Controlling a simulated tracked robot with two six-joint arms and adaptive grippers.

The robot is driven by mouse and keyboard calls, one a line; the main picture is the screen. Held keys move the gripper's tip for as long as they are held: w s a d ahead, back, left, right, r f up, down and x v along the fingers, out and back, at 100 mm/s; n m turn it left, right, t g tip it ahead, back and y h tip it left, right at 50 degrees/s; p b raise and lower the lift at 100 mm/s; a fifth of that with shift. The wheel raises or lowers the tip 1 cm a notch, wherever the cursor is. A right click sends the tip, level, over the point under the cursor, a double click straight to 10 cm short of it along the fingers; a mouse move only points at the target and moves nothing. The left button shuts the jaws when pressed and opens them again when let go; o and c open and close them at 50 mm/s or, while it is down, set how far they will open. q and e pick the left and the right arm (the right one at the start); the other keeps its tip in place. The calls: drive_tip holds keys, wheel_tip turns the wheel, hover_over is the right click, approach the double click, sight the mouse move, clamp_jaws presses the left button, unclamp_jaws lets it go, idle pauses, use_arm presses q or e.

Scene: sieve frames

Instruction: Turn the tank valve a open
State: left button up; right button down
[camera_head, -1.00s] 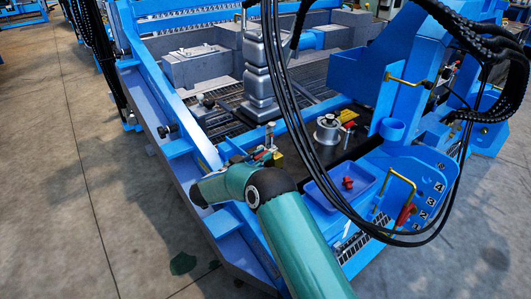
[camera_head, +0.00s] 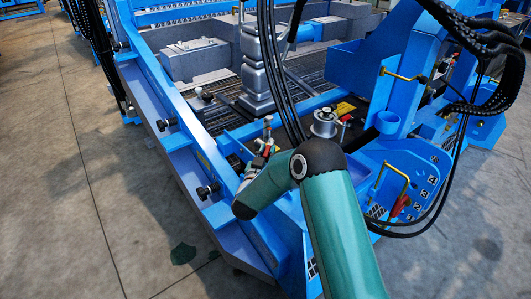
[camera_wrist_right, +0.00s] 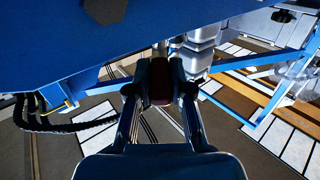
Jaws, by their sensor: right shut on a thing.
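A small cluster of red, green and silver fittings (camera_head: 266,147) stands just beyond the forearm in the head view. My left gripper is in neither view.
Blue machine framework (camera_head: 190,165) surrounds the arm, with black knobs (camera_head: 207,191) along its side. A grey stacked column (camera_head: 257,70) and a silver cylinder (camera_head: 325,123) stand behind. Black hoses (camera_head: 278,80) hang in front. Concrete floor (camera_head: 60,190) is clear at left.

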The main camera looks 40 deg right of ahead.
drive_tip(key=c, duration=1)
unclamp_jaws()
drive_tip(key=shift+c, duration=0.2)
drive_tip(key=v, duration=1.2)
drive_tip(key=shift+f, duration=0.1)
drive_tip(key=shift+c, duration=0.3)
